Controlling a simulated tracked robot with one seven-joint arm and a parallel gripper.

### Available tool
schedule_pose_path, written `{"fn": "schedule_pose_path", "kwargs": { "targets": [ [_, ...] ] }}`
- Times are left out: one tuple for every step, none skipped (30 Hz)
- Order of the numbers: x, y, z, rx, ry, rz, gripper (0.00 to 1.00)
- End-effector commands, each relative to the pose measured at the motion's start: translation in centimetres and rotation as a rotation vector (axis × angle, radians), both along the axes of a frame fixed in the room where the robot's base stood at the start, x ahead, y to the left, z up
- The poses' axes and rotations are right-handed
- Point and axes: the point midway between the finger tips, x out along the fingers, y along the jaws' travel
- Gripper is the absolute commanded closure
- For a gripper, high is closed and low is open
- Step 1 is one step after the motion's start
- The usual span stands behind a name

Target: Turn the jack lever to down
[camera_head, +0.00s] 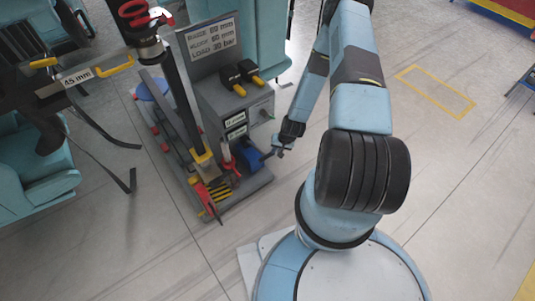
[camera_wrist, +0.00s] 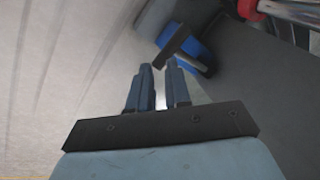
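A cart with jack equipment (camera_head: 235,200) stands on the floor left of my arm in the head view. A blue part (camera_head: 249,155) sits low on its right side, and it also shows in the wrist view (camera_wrist: 195,55). A short dark bar (camera_wrist: 173,40) projects from it, just beyond my fingertips; I cannot tell for certain whether this is the jack lever. A red lever-like piece (camera_head: 208,198) stands at the cart's front. My gripper (camera_head: 279,152) is beside the blue part. In the wrist view, its fingers (camera_wrist: 158,66) are slightly parted, with nothing visible between them.
A grey box (camera_head: 232,108) with two black-and-yellow connectors (camera_head: 240,76) and a sign panel (camera_head: 211,40) rise behind. A dark post (camera_head: 182,95) stands on the cart's left. Teal seats (camera_head: 35,170) are at left. The floor at right is clear around a yellow outline (camera_head: 435,90).

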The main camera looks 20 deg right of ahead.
Motion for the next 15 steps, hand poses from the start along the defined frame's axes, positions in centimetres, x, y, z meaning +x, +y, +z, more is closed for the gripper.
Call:
{"fn": "schedule_pose_path", "kwargs": {
  "targets": [
    [0.2,0.4,0.7,-0.042,-0.036,0.085,0.87],
    [0.4,0.6,1.1,-0.066,-0.059,0.134,0.90],
    [0.6,0.8,1.6,-0.097,-0.089,0.199,0.94],
    [0.8,1.0,2.0,-0.120,-0.113,0.246,0.97],
    [0.9,1.1,2.4,-0.142,-0.135,0.293,1.00],
    [1.1,1.4,3.0,-0.168,-0.164,0.353,1.00],
    [1.4,1.6,3.4,-0.188,-0.184,0.394,1.00],
    [1.5,1.8,3.8,-0.205,-0.203,0.431,1.00],
    [1.7,2.0,4.3,-0.227,-0.226,0.479,1.00],
    [1.9,2.2,4.7,-0.241,-0.242,0.511,1.00],
    [2.0,2.4,5.0,-0.253,-0.258,0.536,1.00],
    [2.1,2.5,5.3,-0.268,-0.272,0.568,1.00],
    [2.2,2.6,5.6,-0.277,-0.283,0.586,1.00],
    [2.3,2.8,5.8,-0.284,-0.291,0.601,1.00],
    [2.4,2.9,6.0,-0.291,-0.299,0.619,1.00]
  ]
}}
